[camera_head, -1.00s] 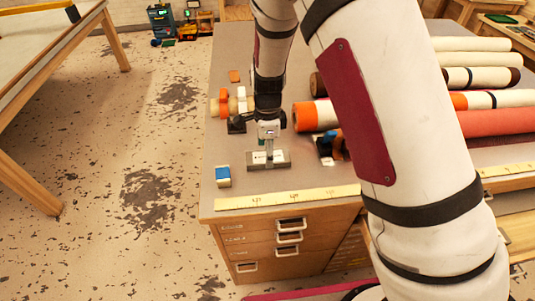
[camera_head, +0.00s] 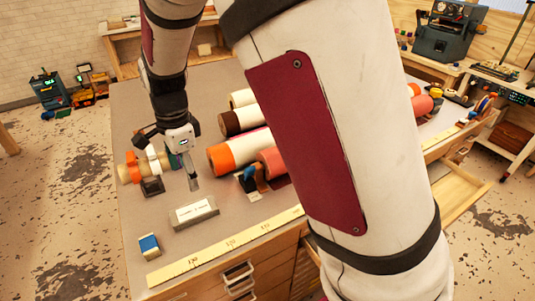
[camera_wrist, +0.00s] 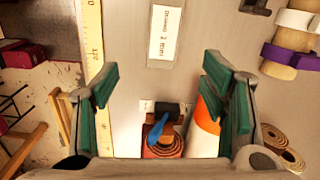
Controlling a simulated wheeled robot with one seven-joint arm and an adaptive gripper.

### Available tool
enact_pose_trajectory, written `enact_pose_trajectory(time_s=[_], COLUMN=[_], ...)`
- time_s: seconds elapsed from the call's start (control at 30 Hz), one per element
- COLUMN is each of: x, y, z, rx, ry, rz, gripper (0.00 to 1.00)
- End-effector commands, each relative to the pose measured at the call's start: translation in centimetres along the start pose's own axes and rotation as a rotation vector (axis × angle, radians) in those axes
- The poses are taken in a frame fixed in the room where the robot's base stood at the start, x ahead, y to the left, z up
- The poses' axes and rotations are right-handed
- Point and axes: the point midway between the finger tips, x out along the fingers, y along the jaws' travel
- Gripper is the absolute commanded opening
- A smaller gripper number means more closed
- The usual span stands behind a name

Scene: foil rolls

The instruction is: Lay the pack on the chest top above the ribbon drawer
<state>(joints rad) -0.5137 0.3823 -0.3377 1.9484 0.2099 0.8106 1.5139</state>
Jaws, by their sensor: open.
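A flat grey pack with a white printed label (camera_head: 192,212) lies on the grey chest top (camera_head: 225,235), close to the front edge and above the chest's drawers. Its label (camera_wrist: 165,33) shows at the top of the wrist view, too blurred to read surely. My gripper (camera_head: 191,182) hangs just above and behind the pack, apart from it. In the wrist view its green fingers (camera_wrist: 160,95) are spread with nothing held between them. The drawer fronts (camera_head: 238,278) show partly; I cannot read which is the ribbon drawer.
A small blue and white block (camera_head: 149,246) stands left of the pack. A yellow measuring strip (camera_head: 225,246) runs along the front edge. Large rolls (camera_head: 238,152) lie to the right, and ribbon spools (camera_head: 146,166) stand behind left. A drawer at the right (camera_head: 458,190) is open.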

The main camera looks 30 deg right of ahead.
Motion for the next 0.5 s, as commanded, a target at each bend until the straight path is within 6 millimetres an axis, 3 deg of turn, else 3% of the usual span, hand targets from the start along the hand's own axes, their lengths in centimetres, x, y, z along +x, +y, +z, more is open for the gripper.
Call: enact_pose_trajectory(time_s=[0.03, 0.2, 0.5], x=[-1.9, -7.7, -15.0], y=[0.7, 4.4, 12.6], z=[-0.6, -2.7, -5.8], rx=[-0.049, -0.316, -0.813], ry=[-0.019, -0.048, 0.043], rz=[-0.024, -0.111, -0.273], gripper=[0.66, 0.66, 0.66])
